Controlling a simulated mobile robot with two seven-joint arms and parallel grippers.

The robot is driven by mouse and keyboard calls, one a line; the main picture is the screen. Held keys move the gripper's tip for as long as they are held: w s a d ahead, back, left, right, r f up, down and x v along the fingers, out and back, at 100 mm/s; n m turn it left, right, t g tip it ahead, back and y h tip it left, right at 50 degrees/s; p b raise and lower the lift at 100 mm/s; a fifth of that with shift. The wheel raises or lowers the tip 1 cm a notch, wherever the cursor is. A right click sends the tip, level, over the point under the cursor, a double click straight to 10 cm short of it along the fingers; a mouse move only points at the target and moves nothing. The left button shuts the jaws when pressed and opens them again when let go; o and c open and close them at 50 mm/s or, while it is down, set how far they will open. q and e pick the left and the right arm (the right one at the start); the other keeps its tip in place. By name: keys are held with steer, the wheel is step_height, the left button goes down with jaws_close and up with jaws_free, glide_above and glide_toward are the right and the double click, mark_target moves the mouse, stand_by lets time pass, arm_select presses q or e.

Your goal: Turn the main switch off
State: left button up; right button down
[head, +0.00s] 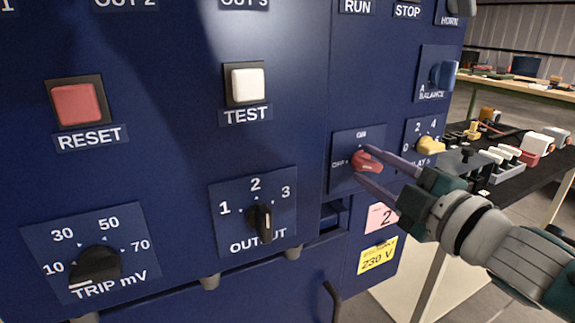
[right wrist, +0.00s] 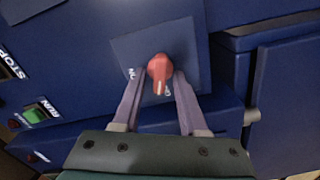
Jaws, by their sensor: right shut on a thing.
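The main switch is a red rotary knob (head: 367,162) on a square blue plate (head: 344,182) of the dark blue panel, with ON printed above it and OFF to its left. My right gripper (head: 364,164) reaches in from the right, its two fingers on either side of the knob and shut on it. In the right wrist view the red knob (right wrist: 160,68) sits between the fingertips (right wrist: 160,82). Its pale mark points down in that picture, close to the partly hidden OFF lettering. My left gripper is not in view.
Nearby on the panel are the yellow DELAY knob (head: 431,145), the blue BALANCE knob (head: 444,75), the black OUTPUT knob (head: 262,222) and a dark handle (head: 333,302) below. A bench with a black top (head: 510,185) and several parts stands at the right.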

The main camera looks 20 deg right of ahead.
steer(key=shift+f+n+b, duration=0.1)
steer(key=shift+n+b, duration=0.35)
steer(key=shift+n, duration=1.55)
steer(key=c, duration=0.8)
jaws_free()
steer(key=shift+s, duration=0.1)
steer(key=s, duration=0.9)
steer(key=shift+s+d, duration=0.35)
steer(key=shift+s, duration=0.05)
